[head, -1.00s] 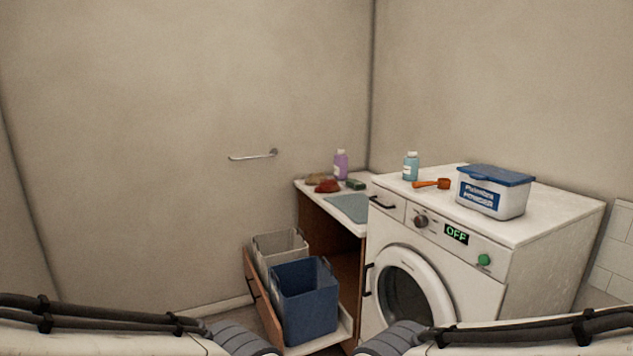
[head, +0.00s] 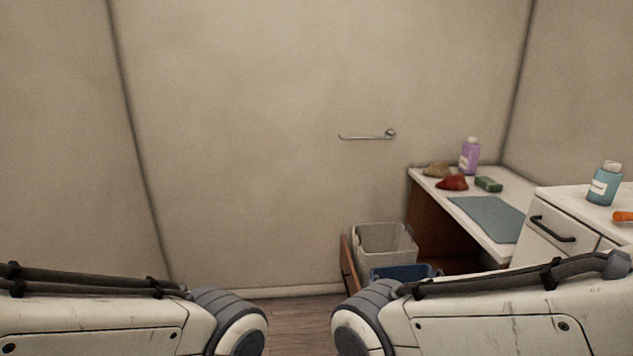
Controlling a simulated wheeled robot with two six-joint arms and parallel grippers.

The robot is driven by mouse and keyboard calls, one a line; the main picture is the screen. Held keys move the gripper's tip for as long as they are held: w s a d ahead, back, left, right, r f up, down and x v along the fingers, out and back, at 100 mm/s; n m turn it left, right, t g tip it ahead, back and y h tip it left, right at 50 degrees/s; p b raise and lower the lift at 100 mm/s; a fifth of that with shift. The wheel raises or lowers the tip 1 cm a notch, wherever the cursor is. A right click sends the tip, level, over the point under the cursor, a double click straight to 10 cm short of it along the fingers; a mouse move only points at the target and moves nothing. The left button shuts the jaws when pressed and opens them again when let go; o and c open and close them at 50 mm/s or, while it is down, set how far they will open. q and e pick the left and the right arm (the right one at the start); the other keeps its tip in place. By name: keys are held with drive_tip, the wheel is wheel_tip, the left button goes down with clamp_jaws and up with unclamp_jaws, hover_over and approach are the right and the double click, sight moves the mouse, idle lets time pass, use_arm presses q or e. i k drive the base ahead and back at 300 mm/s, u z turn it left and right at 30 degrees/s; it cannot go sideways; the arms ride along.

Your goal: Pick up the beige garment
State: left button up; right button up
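The beige garment (head: 437,170) lies crumpled at the far end of the white counter (head: 483,228), against the back wall. A red garment (head: 452,183) lies just in front of it and covers part of it from view. My two arms reach in from the lower left and lower right, well short of the counter. Neither gripper shows in the head view.
A purple bottle (head: 469,156), a green item (head: 488,185) and a blue-grey mat (head: 487,219) share the counter. A grey bin (head: 384,245) and a blue bin (head: 406,272) stand left of it. A white appliance with a teal bottle (head: 604,184) is at right. Floor shows between my arms.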

sight(435, 170)
drive_tip(key=u, duration=0.35)
drive_tip(key=i, duration=1.9)
drive_tip(key=z, duration=0.35)
drive_tip(key=i, duration=1.35)
drive_tip(key=z, duration=1.4)
drive_tip(key=i, duration=0.65)
drive_tip(key=z, duration=0.4)
